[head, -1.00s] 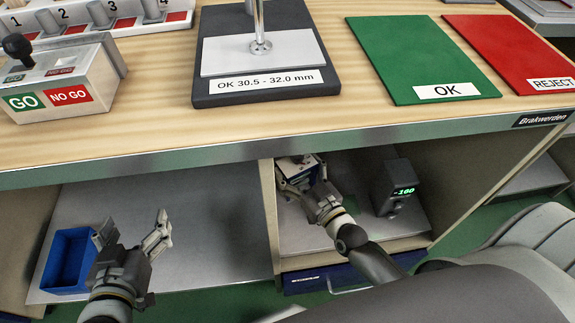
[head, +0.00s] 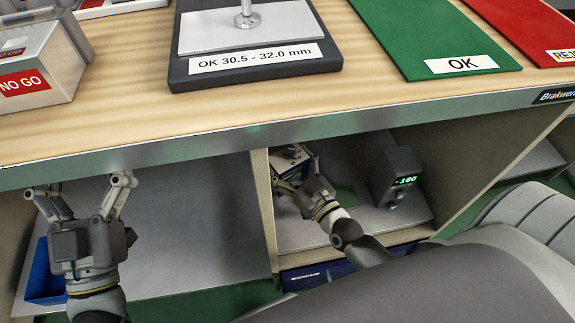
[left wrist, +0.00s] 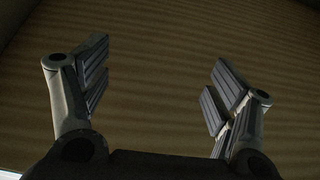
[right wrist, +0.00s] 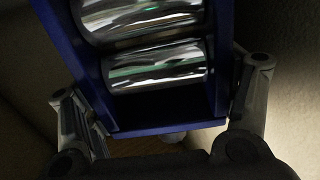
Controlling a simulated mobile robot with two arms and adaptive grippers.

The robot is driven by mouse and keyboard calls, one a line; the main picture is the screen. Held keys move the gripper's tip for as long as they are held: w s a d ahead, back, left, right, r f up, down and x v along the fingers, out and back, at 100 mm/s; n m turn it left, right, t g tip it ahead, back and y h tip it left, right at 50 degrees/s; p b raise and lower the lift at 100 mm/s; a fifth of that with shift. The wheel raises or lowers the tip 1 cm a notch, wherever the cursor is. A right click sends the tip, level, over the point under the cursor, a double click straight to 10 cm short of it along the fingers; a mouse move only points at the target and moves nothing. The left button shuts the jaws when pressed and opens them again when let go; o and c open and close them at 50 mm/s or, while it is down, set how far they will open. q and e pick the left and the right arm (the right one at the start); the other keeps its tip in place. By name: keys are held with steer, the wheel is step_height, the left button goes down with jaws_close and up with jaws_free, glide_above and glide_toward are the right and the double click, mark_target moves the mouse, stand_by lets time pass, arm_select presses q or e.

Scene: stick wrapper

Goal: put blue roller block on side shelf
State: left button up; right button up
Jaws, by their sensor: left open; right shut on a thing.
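The blue roller block, a blue frame with shiny metal rollers, shows large in the right wrist view (right wrist: 150,128) between my right gripper's fingers. In the head view the block (head: 288,158) is at the upper left of the right-hand shelf compartment (head: 300,238), under the bench top. My right gripper (head: 296,172) is shut on it there, and the arm partly hides it. I cannot tell whether the block touches the shelf. My left gripper (head: 80,190) is open and empty below the bench edge at the left; its fingers also show apart in the left wrist view (left wrist: 155,90).
A dark device with a green display (head: 398,178) stands at the right of the compartment. A divider (head: 262,205) separates it from the left bay, where a blue bin (head: 42,275) stands. The bench top holds a green OK mat (head: 430,40) and a gauge plate (head: 255,75).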

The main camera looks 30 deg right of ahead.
arm_select(q)
steer(key=shift+s+r+t, duration=0.3)
steer(key=shift+r+t, duration=0.1)
steer(key=shift+r, duration=0.2)
steer(key=shift+s+r+t, duration=0.3)
steer(key=shift+r+t, duration=0.1)
steer(key=shift+r, duration=0.15)
steer(key=shift+s, duration=0.1)
arm_select(e)
steer(key=shift+f, duration=0.2)
arm_select(q)
steer(key=shift+s+r, duration=0.1)
steer(key=shift+r, duration=0.05)
arm_select(e)
steer(key=o, duration=1.4)
steer(key=shift+f, duration=0.15)
